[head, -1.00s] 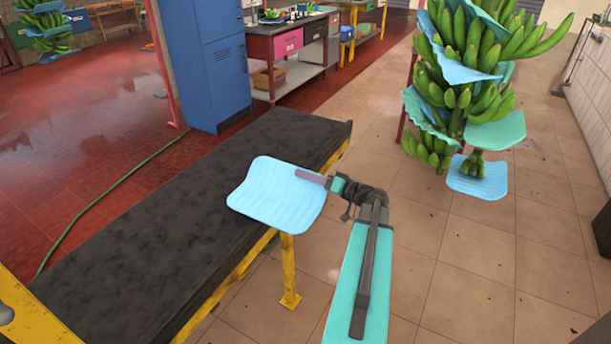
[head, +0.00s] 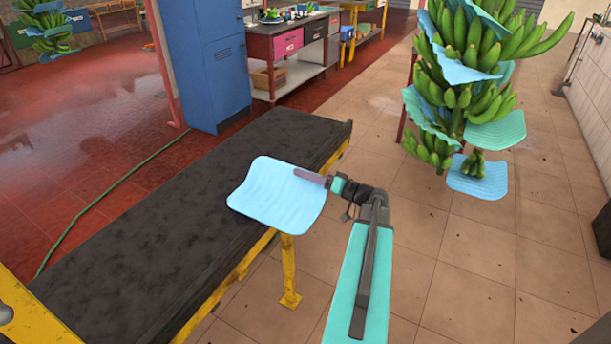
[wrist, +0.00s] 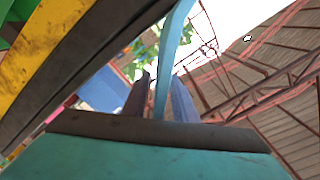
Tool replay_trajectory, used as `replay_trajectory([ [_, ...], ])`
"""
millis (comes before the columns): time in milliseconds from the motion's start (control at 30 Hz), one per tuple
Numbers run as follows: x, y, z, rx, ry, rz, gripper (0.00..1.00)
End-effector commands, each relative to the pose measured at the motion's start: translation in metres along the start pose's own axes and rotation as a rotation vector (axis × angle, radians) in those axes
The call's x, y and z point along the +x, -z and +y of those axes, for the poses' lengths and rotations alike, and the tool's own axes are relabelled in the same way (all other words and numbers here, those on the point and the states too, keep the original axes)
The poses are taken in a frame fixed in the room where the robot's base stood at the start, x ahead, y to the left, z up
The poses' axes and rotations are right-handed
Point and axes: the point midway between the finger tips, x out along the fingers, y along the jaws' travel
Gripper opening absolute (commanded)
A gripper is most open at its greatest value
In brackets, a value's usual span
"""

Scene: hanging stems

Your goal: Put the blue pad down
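The blue pad (head: 277,195) is a light blue, curved, ribbed sheet at the end of my gripper (head: 311,177). In the head view it shows over the front edge of the black-topped bench (head: 190,215); I cannot tell whether it touches the top. In the wrist view the pad (wrist: 171,55) is seen edge-on, running up from between the two fingers of my gripper (wrist: 160,100). The fingers are shut on its edge. The far finger is hidden behind the pad in the head view.
A hanging banana stem (head: 465,90) with blue and green pads stands to the right. A blue locker (head: 210,65) and a workbench (head: 290,45) are behind the bench. The bench has yellow legs (head: 289,270). Most of the black top is bare, and tiled floor lies to the right.

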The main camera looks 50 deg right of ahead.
Motion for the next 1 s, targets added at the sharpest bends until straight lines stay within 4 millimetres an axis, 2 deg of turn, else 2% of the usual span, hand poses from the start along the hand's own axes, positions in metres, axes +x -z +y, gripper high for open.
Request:
replay_trajectory([
  [700, -0.094, 0.000, 0.001, 0.000, -0.002, 0.003, 0.25],
  [1000, -0.118, 0.000, 0.000, 0.000, -0.001, 0.000, 0.25],
])
